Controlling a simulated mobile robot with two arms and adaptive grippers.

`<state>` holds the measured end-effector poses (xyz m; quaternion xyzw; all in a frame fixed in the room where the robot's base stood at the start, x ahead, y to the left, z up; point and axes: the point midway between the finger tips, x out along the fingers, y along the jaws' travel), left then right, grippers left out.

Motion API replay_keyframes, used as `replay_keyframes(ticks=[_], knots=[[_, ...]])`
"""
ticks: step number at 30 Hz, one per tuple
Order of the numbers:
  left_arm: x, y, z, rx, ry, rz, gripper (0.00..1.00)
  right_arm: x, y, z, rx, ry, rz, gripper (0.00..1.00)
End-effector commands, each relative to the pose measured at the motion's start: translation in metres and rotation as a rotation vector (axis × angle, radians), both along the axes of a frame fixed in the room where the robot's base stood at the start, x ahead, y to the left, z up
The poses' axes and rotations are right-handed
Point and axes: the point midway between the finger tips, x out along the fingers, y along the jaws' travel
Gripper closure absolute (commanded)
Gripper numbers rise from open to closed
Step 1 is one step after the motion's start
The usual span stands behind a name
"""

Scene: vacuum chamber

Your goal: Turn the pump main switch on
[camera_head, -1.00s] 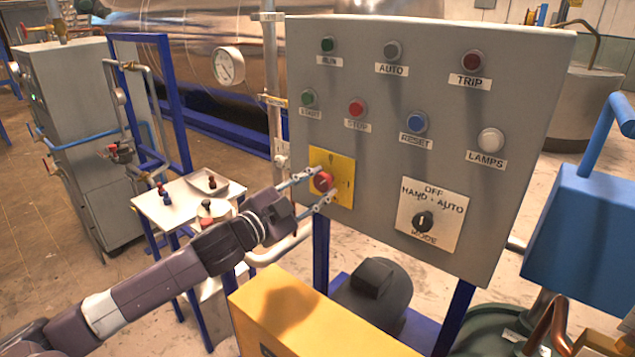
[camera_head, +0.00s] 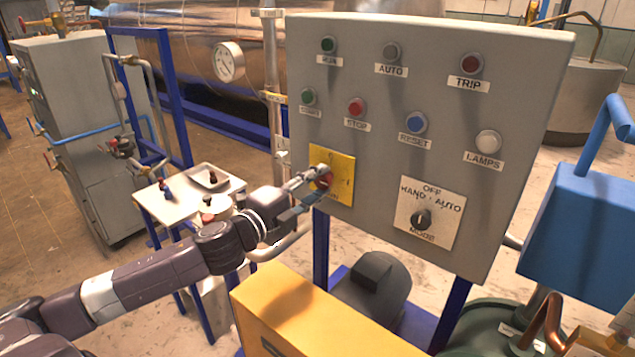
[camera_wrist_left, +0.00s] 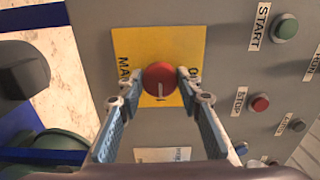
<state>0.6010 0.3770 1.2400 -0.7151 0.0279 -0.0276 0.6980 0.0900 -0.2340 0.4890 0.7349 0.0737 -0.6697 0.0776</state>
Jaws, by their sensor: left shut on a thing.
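The pump main switch is a red knob (camera_head: 325,179) on a yellow plate (camera_head: 344,185) at the lower left of the grey control panel. In the left wrist view the red knob (camera_wrist_left: 159,78) sits between my fingertips, with a white mark at its lower edge. The yellow plate (camera_wrist_left: 150,42) shows behind it, its lettering partly covered by the fingers. My left gripper (camera_head: 319,184) is shut on the knob, one fingertip (camera_wrist_left: 159,80) on each side. In the head view the fingers partly hide the knob and plate. My right gripper is not in view.
The panel (camera_head: 485,210) also carries several lamps and buttons, and a black mode selector (camera_head: 422,218) right of the switch. A yellow box (camera_head: 300,310) and dark motor (camera_head: 372,290) stand below. A small table (camera_head: 175,208) is at left, a blue housing (camera_head: 585,235) at right.

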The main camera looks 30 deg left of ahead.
Motion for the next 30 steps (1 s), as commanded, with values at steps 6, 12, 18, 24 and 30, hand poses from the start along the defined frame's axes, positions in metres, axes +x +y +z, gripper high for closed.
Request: replay_keyframes(ticks=[6,12,18,24,30], knots=[[0.0,0.0001,-0.0006,0.036,-0.001,0.0,0.92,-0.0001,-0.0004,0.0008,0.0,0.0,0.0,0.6],[0.0,0.0001,-0.0008,0.042,-0.002,0.0,0.92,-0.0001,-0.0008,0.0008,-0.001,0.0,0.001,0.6],[0.0,0.0001,-0.0008,0.042,-0.001,0.0,0.92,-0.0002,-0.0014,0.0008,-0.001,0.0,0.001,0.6],[0.0,0.0001,-0.0006,0.041,-0.002,0.0,0.5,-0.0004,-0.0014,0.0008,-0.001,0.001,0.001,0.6],[0.0,0.0,-0.0003,0.04,-0.002,0.0,0.5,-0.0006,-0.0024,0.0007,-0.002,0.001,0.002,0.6]])
